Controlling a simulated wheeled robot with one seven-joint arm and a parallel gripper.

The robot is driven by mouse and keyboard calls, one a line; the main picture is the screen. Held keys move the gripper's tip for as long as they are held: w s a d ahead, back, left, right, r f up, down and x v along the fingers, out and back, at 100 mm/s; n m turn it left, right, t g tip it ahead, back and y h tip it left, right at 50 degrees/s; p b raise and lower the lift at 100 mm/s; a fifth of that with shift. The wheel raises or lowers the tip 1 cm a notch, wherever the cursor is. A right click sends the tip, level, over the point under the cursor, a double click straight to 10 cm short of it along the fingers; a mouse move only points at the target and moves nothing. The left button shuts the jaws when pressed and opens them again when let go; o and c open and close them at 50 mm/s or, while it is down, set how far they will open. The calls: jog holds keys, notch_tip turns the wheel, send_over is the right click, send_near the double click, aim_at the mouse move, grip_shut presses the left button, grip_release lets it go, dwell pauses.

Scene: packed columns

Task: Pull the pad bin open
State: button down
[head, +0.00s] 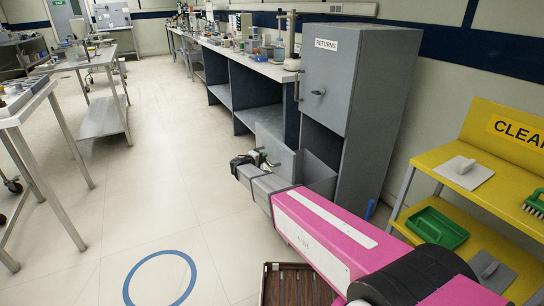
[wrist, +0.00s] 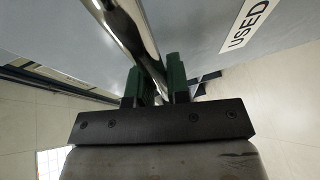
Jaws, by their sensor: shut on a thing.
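The pad bin (head: 318,172) is a grey bin low in the tall grey cabinet. It stands out from the cabinet, and part of its inside shows from above. My gripper (head: 264,157) is at its front panel, partly hidden by my arm. In the wrist view my gripper's green fingers (wrist: 158,88) are shut on a shiny metal bar handle (wrist: 128,30), one finger on each side. The bin's grey front (wrist: 200,25) carries a white label (wrist: 248,22) reading "USED", cut off by the picture edge.
The grey cabinet (head: 358,85) has an upper door marked "RETURNS", which is shut. A long bench (head: 240,62) runs behind it. A yellow cleaning shelf (head: 478,195) stands at right. A brown slatted thing (head: 290,285) lies near my base.

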jog(key=shift+s+a, duration=0.3)
jog(key=shift+a, duration=0.2)
jog(key=c, duration=1.1)
grip_release()
jog(key=v, duration=1)
jog(key=shift+s+a, duration=0.25)
jog(key=shift+s, duration=0.05)
jog(key=shift+r, duration=0.1)
